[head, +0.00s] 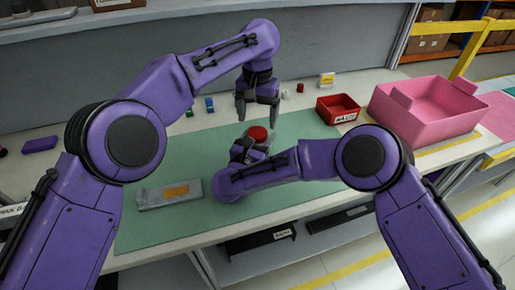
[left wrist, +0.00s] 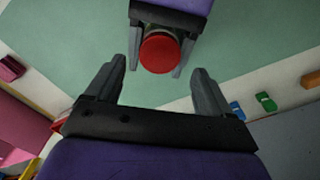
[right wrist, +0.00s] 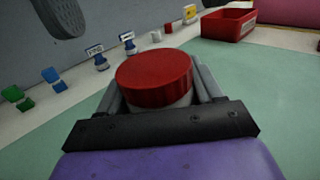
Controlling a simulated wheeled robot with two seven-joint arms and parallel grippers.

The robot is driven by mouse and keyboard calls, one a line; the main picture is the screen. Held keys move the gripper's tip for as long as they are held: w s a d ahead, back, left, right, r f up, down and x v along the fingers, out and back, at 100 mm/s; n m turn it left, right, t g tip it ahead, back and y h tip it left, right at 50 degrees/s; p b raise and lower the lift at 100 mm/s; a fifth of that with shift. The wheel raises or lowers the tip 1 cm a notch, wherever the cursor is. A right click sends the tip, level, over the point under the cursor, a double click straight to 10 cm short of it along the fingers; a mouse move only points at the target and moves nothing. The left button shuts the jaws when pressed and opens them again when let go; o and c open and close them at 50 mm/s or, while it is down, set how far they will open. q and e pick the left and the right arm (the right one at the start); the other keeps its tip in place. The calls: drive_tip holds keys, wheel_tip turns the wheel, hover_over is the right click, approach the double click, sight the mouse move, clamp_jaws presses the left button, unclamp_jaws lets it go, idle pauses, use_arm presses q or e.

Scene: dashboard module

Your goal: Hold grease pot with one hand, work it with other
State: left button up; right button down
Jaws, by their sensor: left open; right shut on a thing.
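The grease pot has a red lid and a paler body; it stands out in the head view (head: 257,133) over the green mat (head: 140,230). My right gripper (head: 247,152) is shut around the pot's body. In the right wrist view the red lid (right wrist: 154,78) rises above the fingers and the pot looks upright. My left gripper (head: 257,112) is open and empty, pointing down above the pot. In the left wrist view the lid (left wrist: 159,53) lies beyond and between the open fingertips, apart from them. Most of the pot's body is hidden by the right gripper.
A red bin (head: 338,108) and a pink crate (head: 428,104) stand at the right. A grey module with an orange label (head: 168,194) lies on the mat's left. Small blue and green items (head: 210,104) and a purple block (head: 40,144) sit along the back and left.

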sight(257, 132)
use_arm(q)
wheel_tip(257, 132, up, 4)
drive_tip(key=n, duration=0.3)
drive_tip(key=shift+f, duration=0.25)
drive_tip(key=shift+f, duration=0.1)
wheel_tip(257, 132, down, 8)
drive_tip(key=shift+r, duration=0.1)
drive_tip(key=shift+c, duration=0.3)
drive_tip(key=c, duration=1)
drive_tip(key=m, duration=0.3)
